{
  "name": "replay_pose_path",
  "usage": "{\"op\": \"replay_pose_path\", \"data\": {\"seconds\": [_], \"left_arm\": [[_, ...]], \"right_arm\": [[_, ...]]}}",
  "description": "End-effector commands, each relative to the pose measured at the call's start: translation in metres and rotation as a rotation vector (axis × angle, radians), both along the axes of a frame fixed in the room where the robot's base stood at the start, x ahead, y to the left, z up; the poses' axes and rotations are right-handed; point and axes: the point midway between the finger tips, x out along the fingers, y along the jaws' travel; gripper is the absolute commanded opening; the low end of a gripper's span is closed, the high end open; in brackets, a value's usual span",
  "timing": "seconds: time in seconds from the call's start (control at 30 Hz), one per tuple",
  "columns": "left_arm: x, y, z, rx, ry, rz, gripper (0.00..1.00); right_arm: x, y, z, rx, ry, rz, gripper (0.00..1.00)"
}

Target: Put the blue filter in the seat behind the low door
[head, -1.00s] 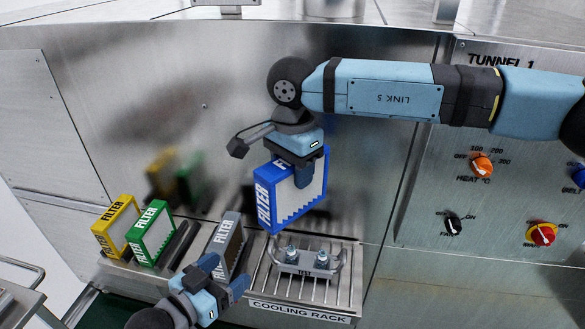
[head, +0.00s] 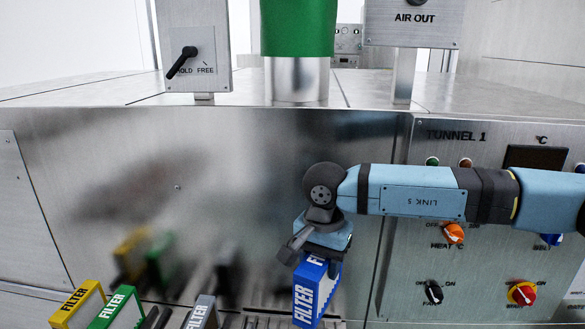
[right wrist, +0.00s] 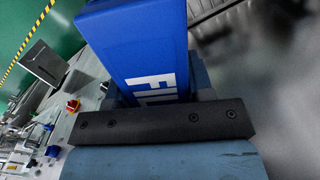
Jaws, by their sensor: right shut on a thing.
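The blue filter (head: 308,291) hangs upright below my right gripper (head: 322,258), in front of the steel machine wall. In the right wrist view the blue filter (right wrist: 145,45) sits between the jaws of my right gripper (right wrist: 155,100), which is shut on it. My left gripper is outside the head view. I cannot make out a low door or a seat behind one.
A yellow filter (head: 77,304), a green filter (head: 116,308) and a grey filter (head: 202,313) stand at the lower left. The TUNNEL 1 panel (head: 480,270) with knobs is at the right. A HOLD/FREE lever box (head: 195,50) and a green cylinder (head: 298,28) stand on top.

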Motion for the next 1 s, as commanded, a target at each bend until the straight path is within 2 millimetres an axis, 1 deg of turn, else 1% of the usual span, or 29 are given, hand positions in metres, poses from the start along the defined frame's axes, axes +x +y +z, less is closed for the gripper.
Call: {"op": "replay_pose_path", "data": {"seconds": [0.03, 0.2, 0.3, 0.4, 0.5, 0.6, 1.0], "left_arm": [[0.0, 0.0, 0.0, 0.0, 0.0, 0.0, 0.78], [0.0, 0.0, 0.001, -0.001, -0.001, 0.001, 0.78], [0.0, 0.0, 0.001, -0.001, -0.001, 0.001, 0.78], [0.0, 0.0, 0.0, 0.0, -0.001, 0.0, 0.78], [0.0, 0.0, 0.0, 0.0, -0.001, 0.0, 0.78], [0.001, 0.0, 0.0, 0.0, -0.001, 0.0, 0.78], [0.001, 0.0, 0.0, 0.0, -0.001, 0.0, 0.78]], "right_arm": [[0.0, -0.029, -0.011, 0.002, 0.004, 0.039, 0.18], [-0.011, -0.106, -0.039, 0.002, 0.002, 0.214, 0.18], [-0.021, -0.142, -0.053, 0.0, 0.001, 0.304, 0.18], [-0.031, -0.17, -0.062, -0.003, -0.002, 0.376, 0.18], [-0.039, -0.187, -0.069, -0.007, -0.002, 0.427, 0.18], [-0.043, -0.196, -0.072, -0.007, -0.001, 0.456, 0.18], [-0.045, -0.199, -0.073, -0.008, -0.001, 0.466, 0.18]]}}
